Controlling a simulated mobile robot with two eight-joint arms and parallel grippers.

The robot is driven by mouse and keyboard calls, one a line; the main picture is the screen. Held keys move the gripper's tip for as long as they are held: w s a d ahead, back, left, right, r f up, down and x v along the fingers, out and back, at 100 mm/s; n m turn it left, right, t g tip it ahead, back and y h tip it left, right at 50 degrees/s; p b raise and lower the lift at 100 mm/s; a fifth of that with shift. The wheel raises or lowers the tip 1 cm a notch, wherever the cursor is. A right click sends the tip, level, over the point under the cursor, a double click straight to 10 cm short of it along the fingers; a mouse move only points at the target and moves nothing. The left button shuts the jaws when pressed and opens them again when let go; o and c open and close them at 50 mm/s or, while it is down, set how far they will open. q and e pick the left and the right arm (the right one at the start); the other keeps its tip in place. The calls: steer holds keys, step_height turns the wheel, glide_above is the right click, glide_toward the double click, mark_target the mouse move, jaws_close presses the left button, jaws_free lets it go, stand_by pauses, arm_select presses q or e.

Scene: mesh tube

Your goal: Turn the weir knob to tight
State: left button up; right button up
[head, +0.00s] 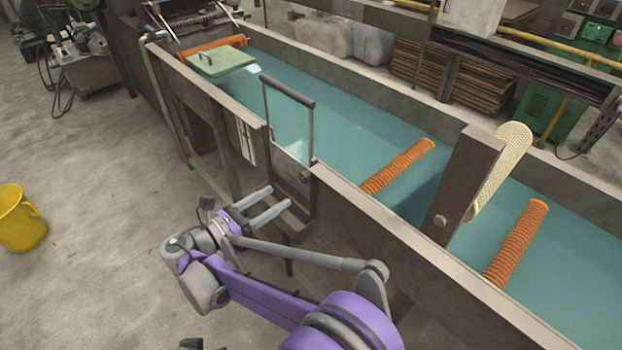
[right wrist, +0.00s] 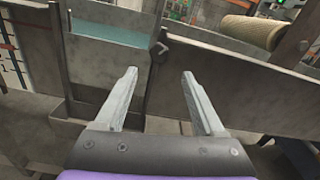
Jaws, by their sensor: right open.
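The weir knob (head: 304,176) is a small dark knob on the outer side of the tank, by the right post of the weir frame (head: 312,132). In the right wrist view the knob (right wrist: 158,48) is ahead, between and beyond the fingertips. My right gripper (head: 279,198) is open and empty, its two grey fingers pointing toward the tank wall, below and left of the knob in the head view. In its wrist view the gripper (right wrist: 160,73) is apart from the knob. The knob's setting is too small to read.
The long tank (head: 390,215) holds teal water with orange rollers (head: 398,166) and a pale mesh tube (head: 500,168). A white scale plate (head: 246,143) is on the wall left of the weir. A yellow bucket (head: 20,222) stands far left. The floor between is clear.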

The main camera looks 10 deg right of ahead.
mark_target(302, 179)
steer(key=x, duration=1)
steer(key=shift+w+r+b, duration=0.1)
steer(key=shift+w+b, duration=0.1)
steer(key=shift+b, duration=0.1)
jaws_close()
